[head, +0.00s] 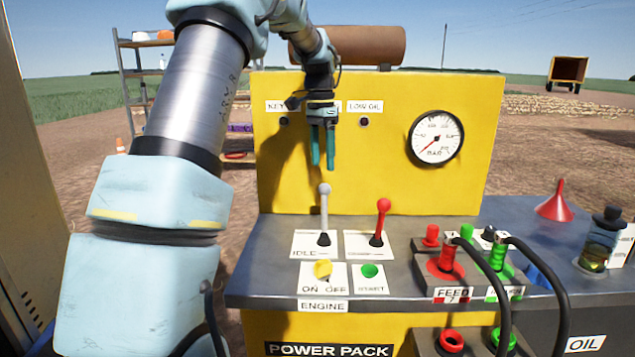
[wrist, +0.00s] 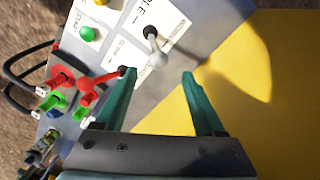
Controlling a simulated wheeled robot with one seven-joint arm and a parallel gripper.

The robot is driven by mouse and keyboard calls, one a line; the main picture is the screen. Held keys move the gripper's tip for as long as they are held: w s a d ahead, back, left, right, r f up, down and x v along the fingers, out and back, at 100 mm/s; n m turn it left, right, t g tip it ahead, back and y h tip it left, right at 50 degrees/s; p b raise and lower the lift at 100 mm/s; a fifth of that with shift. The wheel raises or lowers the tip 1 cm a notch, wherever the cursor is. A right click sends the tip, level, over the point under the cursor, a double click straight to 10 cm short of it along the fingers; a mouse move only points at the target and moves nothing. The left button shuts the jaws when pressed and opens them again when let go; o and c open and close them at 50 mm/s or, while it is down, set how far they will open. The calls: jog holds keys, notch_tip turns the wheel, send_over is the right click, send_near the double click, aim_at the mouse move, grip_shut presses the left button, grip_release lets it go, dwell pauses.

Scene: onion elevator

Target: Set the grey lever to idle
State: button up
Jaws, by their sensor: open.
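The grey lever (head: 324,212) stands nearly upright on the white plate marked IDLE (head: 303,253), at the left of the yellow power pack's grey top. The lever's base is at the right part of the plate, right of the IDLE word. My gripper (head: 323,163) points down above the lever, open and empty, apart from its knob. In the wrist view the grey lever (wrist: 156,47) lies ahead of my gripper (wrist: 159,73), with its knob lined up with the gap between the fingertips.
A red lever (head: 381,220) stands close to the right; in the wrist view it (wrist: 95,82) is near the left finger. A yellow ON/OFF knob (head: 323,270) and green start button (head: 370,271) sit in front. A yellow panel (head: 290,165) rises behind. Hoses (head: 545,290) are at right.

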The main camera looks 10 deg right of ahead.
send_over(325, 212)
jog(key=w, duration=0.3)
jog(key=f, duration=0.6)
jog(key=shift+s+d+f+p, duration=0.1)
jog(key=shift+s+f+p, duration=0.15)
jog(key=shift+f+p, duration=0.15)
grip_shut()
dwell(0.5)
